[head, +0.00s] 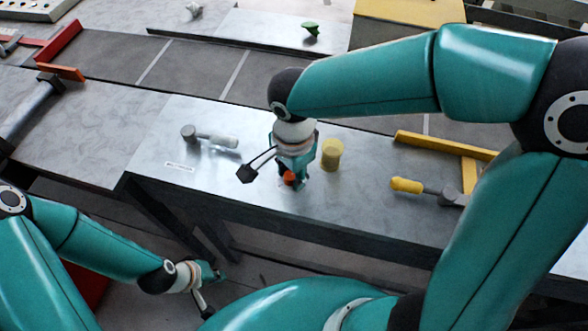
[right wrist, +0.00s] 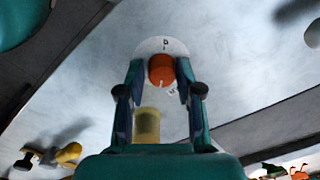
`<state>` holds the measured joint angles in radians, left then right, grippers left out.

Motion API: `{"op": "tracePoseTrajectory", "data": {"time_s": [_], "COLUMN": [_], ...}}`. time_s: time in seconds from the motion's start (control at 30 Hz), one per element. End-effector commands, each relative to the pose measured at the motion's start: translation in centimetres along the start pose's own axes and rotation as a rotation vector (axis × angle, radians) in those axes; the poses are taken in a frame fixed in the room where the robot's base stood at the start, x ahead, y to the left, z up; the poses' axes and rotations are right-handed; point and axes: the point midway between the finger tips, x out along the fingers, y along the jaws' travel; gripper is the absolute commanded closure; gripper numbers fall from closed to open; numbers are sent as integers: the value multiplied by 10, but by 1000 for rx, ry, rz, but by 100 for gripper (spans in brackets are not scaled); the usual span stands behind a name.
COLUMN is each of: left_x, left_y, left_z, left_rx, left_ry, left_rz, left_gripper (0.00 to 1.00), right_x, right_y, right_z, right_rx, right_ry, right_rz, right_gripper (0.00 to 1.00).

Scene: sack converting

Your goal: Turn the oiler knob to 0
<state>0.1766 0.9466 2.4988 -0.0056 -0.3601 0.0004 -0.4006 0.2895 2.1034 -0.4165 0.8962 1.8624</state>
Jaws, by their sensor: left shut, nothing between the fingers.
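The oiler knob (right wrist: 161,69) is orange and round, on a pale dial plate (right wrist: 152,46) with dark marks, one at the top and one at the lower right. A small light mark shows near the knob's lower edge; I cannot read its exact setting. My right gripper (right wrist: 160,78) has a fingertip on each side of the knob, seemingly shut on it. In the head view the knob (head: 289,178) shows orange, partly hidden by my right gripper (head: 296,180). My left gripper (head: 219,274) is shut and empty, low in front of the bench.
On the metal bench (head: 225,180), a yellow cylinder (head: 332,154) stands just right of the knob. A grey-handled tool (head: 210,137) lies to the left, a yellow-handled one (head: 425,190) to the right. A conveyor (head: 190,65) runs behind.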

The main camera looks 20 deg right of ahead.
Motion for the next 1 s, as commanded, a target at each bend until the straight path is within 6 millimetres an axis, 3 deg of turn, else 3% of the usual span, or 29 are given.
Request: {"op": "tracePoseTrajectory", "data": {"time_s": [0.03, 0.17, 0.23, 0.67, 1.0], "left_x": [0, 0, 0, 2, 10], "left_y": [0, 0, 0, -1, -4], "left_z": [0, 0, 0, 0, 0], "left_rx": [0, 0, -1, 0, 0], "left_ry": [0, 0, 1, 0, 0], "left_rz": [0, 0, 0, 0, 0], "left_gripper": [100, 100, 100, 100, 100], "right_x": [0, 0, 0, 1, 3], "right_y": [0, 0, 4, 2, 2], "right_z": [0, 0, -7, 0, 0], "right_rx": [0, 0, 6, -38, -238], "right_ry": [0, 0, 0, -2, -11], "right_rz": [0, 1, 1, 6, 8], "right_gripper": [78, 100, 100, 100, 100]}}
